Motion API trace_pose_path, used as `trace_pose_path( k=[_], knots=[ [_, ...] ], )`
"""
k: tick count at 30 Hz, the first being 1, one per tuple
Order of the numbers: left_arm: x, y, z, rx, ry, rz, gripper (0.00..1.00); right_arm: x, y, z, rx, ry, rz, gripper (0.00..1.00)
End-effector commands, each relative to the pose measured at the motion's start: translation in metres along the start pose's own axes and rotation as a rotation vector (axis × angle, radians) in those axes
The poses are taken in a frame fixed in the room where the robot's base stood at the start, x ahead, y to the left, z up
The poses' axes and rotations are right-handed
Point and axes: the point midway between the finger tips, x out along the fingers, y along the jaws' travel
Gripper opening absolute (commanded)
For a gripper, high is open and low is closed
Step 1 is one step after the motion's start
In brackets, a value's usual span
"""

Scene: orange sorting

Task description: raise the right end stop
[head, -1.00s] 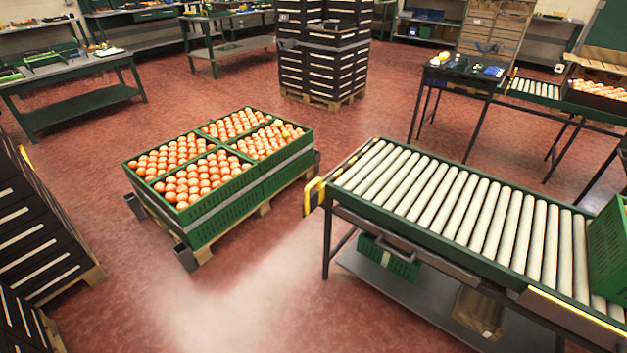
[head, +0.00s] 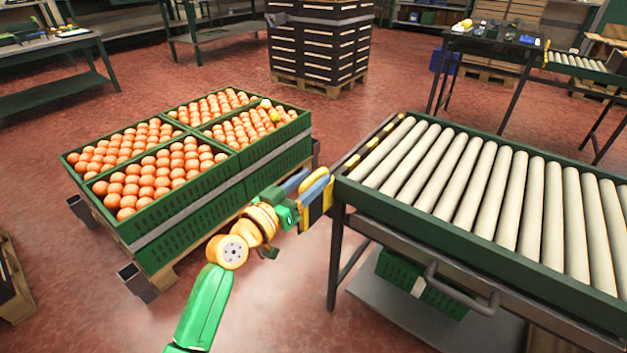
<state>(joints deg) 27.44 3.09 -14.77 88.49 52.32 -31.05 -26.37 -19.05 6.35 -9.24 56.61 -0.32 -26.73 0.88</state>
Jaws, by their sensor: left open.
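The roller conveyor (head: 480,190) has a black-and-yellow striped end stop bar (head: 376,147) across its left end, low beside the first roller. My left gripper (head: 316,194) is at the near left corner of that end, just outside the green frame. Its jaws are open. A yellow part shows among the fingers, where the yellow lever of the end stop stands; the fingers hide most of it, and I cannot tell whether they touch it. My right gripper is out of view.
A pallet with green crates of oranges (head: 225,188) stands left of the conveyor, close to my left arm. A green crate (head: 400,280) and a grey shelf (head: 385,315) are under the conveyor. Red floor is open behind the pallet.

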Motion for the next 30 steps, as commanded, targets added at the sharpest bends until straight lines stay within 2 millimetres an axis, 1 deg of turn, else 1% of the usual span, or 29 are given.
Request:
trace_pose_path(
  k=[1, 4, 11, 12, 14, 15, 16, 17, 30],
  knots=[
    [0.0068, -0.0002, 0.0020, -0.002, 0.000, 0.001, 0.52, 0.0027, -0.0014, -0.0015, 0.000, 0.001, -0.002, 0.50],
    [0.0140, 0.0003, 0.0013, 0.000, -0.001, 0.001, 0.52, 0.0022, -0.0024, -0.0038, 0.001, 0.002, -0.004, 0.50],
    [0.0152, 0.0001, 0.0008, 0.000, -0.002, -0.001, 0.52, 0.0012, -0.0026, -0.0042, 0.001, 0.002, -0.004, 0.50],
    [0.0151, 0.0001, 0.0009, 0.000, -0.002, -0.001, 0.41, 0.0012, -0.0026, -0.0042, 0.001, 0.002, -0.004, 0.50],
    [0.0150, 0.0000, 0.0010, 0.000, -0.002, -0.001, 0.25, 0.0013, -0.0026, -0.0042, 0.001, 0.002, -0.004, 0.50],
    [0.0150, 0.0000, 0.0010, 0.000, -0.002, -0.001, 0.14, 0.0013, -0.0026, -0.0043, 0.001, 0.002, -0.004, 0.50],
    [0.0150, 0.0000, 0.0010, 0.000, -0.002, -0.001, 0.06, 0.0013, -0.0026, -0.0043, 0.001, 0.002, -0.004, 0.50],
    [0.0150, 0.0001, 0.0011, 0.000, -0.002, -0.001, 0.00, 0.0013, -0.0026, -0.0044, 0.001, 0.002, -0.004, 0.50],
    [0.0149, 0.0002, 0.0017, -0.002, -0.003, 0.000, 0.00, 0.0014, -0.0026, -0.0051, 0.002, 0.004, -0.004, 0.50]
  ],
)
